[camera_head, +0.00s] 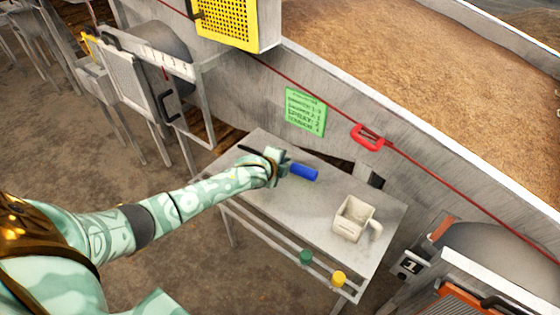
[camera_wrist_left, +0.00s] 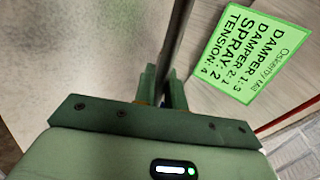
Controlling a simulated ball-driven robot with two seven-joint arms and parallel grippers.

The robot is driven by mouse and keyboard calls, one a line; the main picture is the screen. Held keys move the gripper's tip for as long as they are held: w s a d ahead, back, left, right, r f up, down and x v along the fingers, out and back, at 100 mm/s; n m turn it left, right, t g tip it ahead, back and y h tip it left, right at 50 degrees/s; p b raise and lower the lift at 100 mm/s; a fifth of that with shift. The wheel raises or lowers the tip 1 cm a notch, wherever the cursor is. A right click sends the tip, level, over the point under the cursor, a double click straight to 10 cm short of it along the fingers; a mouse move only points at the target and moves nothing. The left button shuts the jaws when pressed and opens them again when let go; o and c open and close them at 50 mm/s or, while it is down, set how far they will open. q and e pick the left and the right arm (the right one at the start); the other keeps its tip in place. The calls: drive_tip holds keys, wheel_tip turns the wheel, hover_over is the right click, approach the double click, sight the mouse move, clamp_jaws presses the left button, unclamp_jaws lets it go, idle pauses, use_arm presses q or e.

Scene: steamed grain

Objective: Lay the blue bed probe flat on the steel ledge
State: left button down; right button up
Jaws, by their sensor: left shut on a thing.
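The blue bed probe has a blue handle (camera_head: 303,172) and a thin dark rod, which sticks out on the other side of my left gripper (camera_head: 277,165). That gripper is shut on the probe over the back part of the steel ledge (camera_head: 290,215). In the left wrist view the rod (camera_wrist_left: 180,35) runs up from between the fingers of my left gripper (camera_wrist_left: 162,90), and the grip point is partly hidden. I cannot tell whether the probe touches the ledge. My right gripper is not in view.
A cream mug-like scoop (camera_head: 350,222) stands on the ledge's right part. A green knob (camera_head: 306,257) and a yellow knob (camera_head: 339,279) sit at its front rail. A green card (camera_head: 305,111) and a red handle (camera_head: 368,137) on a red cord are along the grain bed's wall.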

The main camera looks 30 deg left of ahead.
use_arm(q)
drive_tip(key=shift+w+a+f+b, duration=0.3)
drive_tip(key=shift+a+f+b, duration=0.5)
drive_tip(key=shift+a, duration=0.1)
wheel_tip(320, 180, down, 4)
drive_tip(key=b, duration=0.3)
drive_tip(key=shift+f, duration=0.1)
drive_tip(key=shift+f+b, duration=0.6)
drive_tip(key=shift+f, duration=0.15)
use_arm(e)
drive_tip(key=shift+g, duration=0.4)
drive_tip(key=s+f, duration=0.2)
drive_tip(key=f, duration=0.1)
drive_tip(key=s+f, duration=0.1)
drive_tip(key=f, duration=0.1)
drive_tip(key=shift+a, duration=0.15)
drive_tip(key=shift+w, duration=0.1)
use_arm(q)
drive_tip(key=c, duration=1.6)
unclamp_jaws()
